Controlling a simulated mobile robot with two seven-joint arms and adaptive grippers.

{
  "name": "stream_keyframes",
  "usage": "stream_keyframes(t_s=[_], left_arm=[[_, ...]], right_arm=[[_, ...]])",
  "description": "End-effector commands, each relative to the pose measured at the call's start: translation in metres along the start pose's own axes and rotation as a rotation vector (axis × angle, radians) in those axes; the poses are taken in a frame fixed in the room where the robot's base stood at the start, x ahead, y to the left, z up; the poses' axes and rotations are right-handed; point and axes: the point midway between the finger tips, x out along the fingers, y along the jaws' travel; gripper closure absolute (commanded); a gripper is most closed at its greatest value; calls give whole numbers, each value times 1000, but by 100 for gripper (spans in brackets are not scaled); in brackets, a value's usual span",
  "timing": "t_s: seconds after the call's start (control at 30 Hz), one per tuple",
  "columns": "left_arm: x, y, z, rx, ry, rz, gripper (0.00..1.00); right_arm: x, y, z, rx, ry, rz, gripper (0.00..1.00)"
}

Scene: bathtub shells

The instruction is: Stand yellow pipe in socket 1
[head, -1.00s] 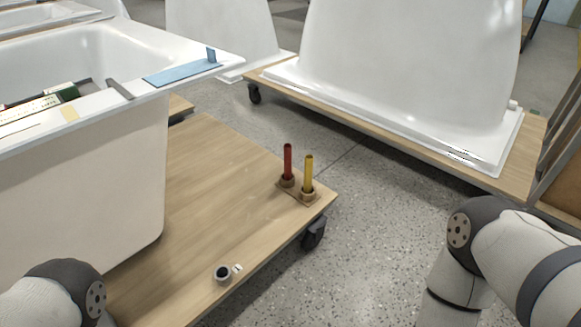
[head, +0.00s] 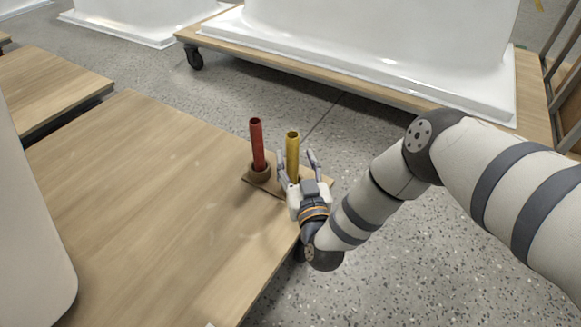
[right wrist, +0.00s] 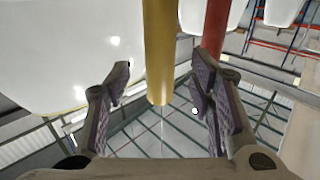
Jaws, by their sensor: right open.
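The yellow pipe (head: 292,150) stands upright near the cart's corner; its foot is hidden behind my right gripper. My right gripper (head: 296,156) is open, low over the board's edge, with its fingers on either side of the pipe and not closed on it. In the right wrist view the yellow pipe (right wrist: 159,50) shows between the open fingers (right wrist: 161,80), with gaps on both sides. The numbered socket cannot be made out now; only a small white scrap (head: 210,324) shows at the bottom edge. My left gripper is out of view.
A red pipe (head: 257,145) stands close left of the yellow one in a brown ring (head: 260,172) on a small base plate. It also shows in the right wrist view (right wrist: 215,25). The wooden cart top (head: 150,190) is largely clear. White tubs stand behind.

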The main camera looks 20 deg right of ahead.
Motion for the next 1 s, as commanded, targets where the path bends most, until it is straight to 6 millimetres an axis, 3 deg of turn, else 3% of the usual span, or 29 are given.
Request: stream_keyframes(t_s=[0.03, 0.2, 0.43, 0.67, 1.0], left_arm=[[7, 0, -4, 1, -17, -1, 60], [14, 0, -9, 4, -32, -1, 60], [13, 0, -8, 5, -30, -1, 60], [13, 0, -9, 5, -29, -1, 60], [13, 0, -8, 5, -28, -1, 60]], right_arm=[[11, 1, 7, 0, 0, 3, 51], [38, 0, 5, -1, 0, 1, 51], [41, 0, 1, 0, 0, 0, 51], [41, 0, 2, 0, -1, 0, 100], [40, 0, -1, 1, 0, 0, 100]])
